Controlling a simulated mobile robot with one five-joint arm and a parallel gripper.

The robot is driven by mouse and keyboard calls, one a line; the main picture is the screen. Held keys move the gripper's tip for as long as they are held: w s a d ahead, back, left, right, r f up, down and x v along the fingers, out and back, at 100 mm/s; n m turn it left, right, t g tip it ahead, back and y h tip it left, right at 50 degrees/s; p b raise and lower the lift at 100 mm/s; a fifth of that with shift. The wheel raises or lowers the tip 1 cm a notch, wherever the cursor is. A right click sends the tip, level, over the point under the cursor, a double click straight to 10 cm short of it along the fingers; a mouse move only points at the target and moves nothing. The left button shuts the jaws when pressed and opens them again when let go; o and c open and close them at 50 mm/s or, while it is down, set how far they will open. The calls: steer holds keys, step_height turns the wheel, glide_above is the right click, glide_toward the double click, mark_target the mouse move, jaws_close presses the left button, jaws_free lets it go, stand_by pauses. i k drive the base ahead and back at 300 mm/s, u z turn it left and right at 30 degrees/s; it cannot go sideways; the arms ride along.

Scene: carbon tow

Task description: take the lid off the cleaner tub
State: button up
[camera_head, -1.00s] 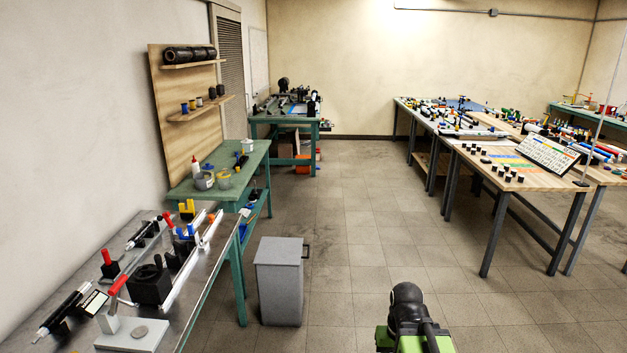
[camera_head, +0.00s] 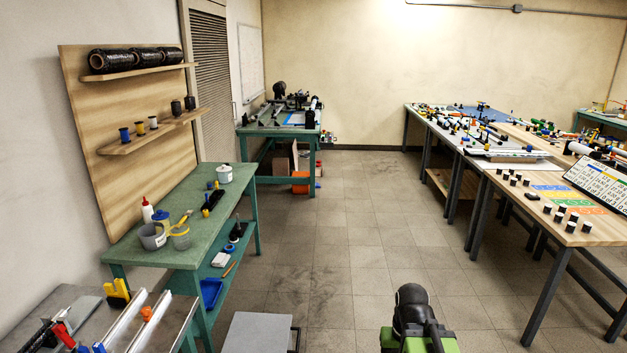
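A small white tub (camera_head: 224,174) stands upright near the far end of the green-topped bench on the left. It looks like the cleaner tub, with a pale top that seems closed, but it is too small to be sure of the lid. Part of my own arm, black and green, shows at the bottom of the view.
On the green bench (camera_head: 140,254) stand a grey pot (camera_head: 152,237), a clear cup (camera_head: 180,238) and a white bottle with a red tip (camera_head: 147,211). The middle aisle is clear; wooden-topped tables line the right.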

mark_target(224, 167)
steer(key=i, duration=6.85)
steer(key=u, duration=3.9)
steer(key=i, duration=0.15)
steer(key=z, duration=1.7)
steer(key=k, duration=0.2)
steer(key=u, duration=2.45)
steer(key=i, duration=1.5)
